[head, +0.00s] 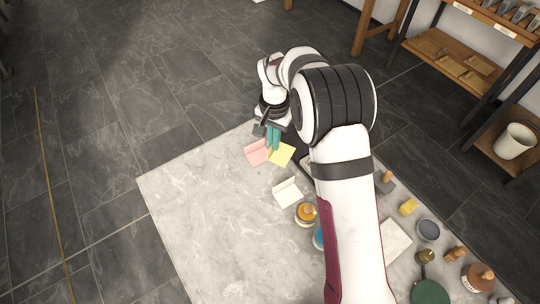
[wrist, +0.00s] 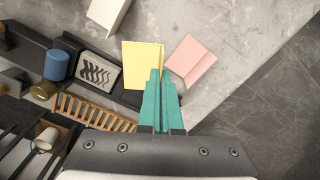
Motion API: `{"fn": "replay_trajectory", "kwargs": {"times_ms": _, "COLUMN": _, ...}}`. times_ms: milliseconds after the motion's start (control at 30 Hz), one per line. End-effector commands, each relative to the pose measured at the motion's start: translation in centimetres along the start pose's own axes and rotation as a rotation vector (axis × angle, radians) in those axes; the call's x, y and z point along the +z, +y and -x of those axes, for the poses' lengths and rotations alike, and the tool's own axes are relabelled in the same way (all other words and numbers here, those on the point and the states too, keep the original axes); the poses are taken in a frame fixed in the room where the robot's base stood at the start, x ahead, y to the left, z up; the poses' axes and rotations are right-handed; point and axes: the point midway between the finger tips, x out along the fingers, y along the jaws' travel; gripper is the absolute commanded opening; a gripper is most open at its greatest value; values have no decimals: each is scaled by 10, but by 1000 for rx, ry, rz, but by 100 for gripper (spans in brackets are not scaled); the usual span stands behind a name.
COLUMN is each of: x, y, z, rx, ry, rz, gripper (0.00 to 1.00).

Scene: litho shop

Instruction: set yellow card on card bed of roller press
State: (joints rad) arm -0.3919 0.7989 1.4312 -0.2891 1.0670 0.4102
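The yellow card (head: 282,153) is folded and lies beside the pink card on the marble table, in front of my gripper (head: 271,137). In the wrist view the yellow card (wrist: 140,64) has a flat panel and a thin edge strip on its right. My gripper's teal fingers (wrist: 161,72) are close together with their tips at that strip, near the card's lower right corner. Whether they are closed on it is unclear. The roller press seems to be the dark machine with a blue cylinder (wrist: 57,65) at left in the wrist view. Its card bed cannot be made out surely.
A folded pink card (wrist: 190,60) is just right of the yellow one; a white card (head: 287,192) stands nearer. A wavy-patterned plate (wrist: 97,72) and wooden slatted rack (wrist: 95,112) lie left of my fingers. Ink jars crowd the right side. The table's (head: 200,215) left part is bare.

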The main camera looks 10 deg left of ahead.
Motion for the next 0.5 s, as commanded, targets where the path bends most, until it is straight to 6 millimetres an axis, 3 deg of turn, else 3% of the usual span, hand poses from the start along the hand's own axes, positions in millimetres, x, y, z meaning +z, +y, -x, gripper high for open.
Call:
{"fn": "replay_trajectory", "kwargs": {"times_ms": 200, "x": -38, "y": 9, "z": 21, "rx": -1, "ry": 1, "rz": 669, "gripper": 0}}
{"fn": "replay_trajectory", "kwargs": {"times_ms": 300, "x": -49, "y": 13, "z": 28, "rx": -1, "ry": 1, "rz": 898, "gripper": 0}}
{"fn": "replay_trajectory", "kwargs": {"times_ms": 500, "x": -56, "y": 16, "z": 31, "rx": -2, "ry": 0, "rz": 1086, "gripper": 0}}
